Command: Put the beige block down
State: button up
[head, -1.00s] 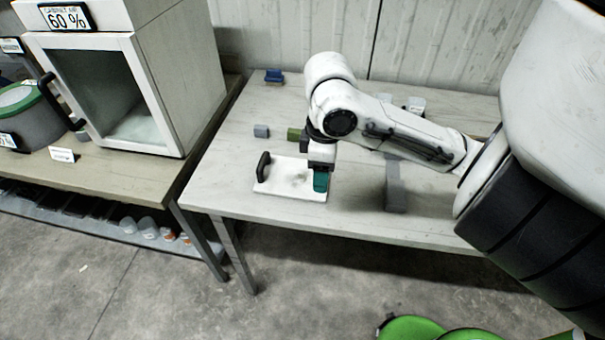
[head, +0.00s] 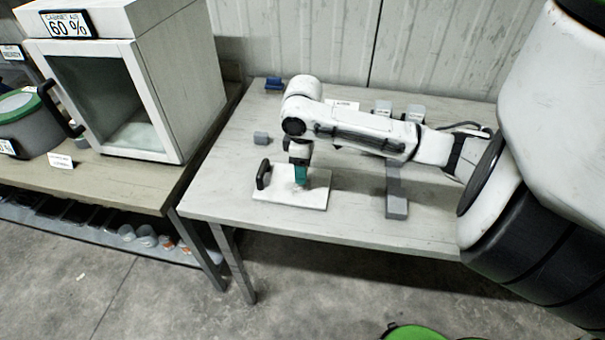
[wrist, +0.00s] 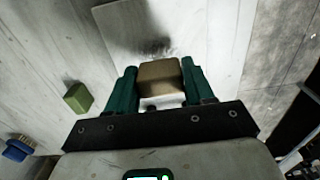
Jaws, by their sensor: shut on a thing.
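The beige block (wrist: 160,78) is between the two teal fingers of my gripper (wrist: 157,85) in the wrist view, and the fingers are shut on it. The block cannot be made out there. Whether the block touches the board is hard to tell; a dark shadow or smudge lies just beyond it on the board in the wrist view.
A green block (wrist: 78,97) and a blue object (wrist: 18,148) lie on the table left of my gripper in the wrist view. A glass-fronted cabinet (head: 110,95) stands left.

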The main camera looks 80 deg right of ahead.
jog(key=shift+w+d+f, duration=0.1)
jog(key=shift+d+f, duration=0.1)
jog(key=shift+f, duration=1.55)
jog(key=shift+f, duration=0.2)
jog(key=o, duration=1)
jog(key=shift+r, duration=0.1)
